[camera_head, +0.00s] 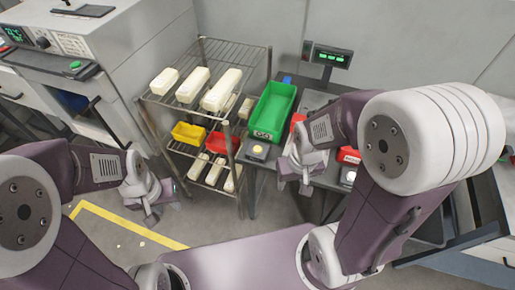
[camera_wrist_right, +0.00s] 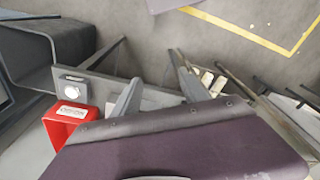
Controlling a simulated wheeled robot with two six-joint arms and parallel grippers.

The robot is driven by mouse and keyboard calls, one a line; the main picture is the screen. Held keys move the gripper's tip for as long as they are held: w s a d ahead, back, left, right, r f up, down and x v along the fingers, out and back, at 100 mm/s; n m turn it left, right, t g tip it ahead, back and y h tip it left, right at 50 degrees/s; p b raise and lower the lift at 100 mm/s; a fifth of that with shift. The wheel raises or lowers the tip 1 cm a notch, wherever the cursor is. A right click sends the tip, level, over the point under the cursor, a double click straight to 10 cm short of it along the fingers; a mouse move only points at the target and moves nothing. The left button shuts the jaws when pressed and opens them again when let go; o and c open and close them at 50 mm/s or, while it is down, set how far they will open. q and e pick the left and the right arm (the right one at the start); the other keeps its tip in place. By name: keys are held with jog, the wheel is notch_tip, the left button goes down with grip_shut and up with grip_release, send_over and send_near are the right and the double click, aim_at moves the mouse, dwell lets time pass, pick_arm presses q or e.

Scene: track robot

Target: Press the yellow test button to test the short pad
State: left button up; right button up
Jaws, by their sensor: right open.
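A small box with a glowing pale yellow button (camera_head: 257,149) sits on the dark table (camera_head: 325,179), in front of the green bin. A second box with a whitish lit button (camera_head: 350,176) is at the table's front edge, farther right. A round white button on a box (camera_wrist_right: 72,91) also shows in the right wrist view; its label is too small to read. My right gripper (camera_head: 303,183) is over the table's front edge between the two buttons; it is open and empty, its fingers (camera_wrist_right: 158,92) apart. My left gripper (camera_head: 152,212) hangs over the floor; its jaw opening is unclear.
A green bin (camera_head: 273,107) and a red bin (camera_head: 348,156) stand on the table, with a green-lit display (camera_head: 331,57) behind. A wire rack (camera_head: 205,48) with white pads and yellow and red trays stands left.

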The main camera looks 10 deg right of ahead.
grip_shut()
dwell(1.5)
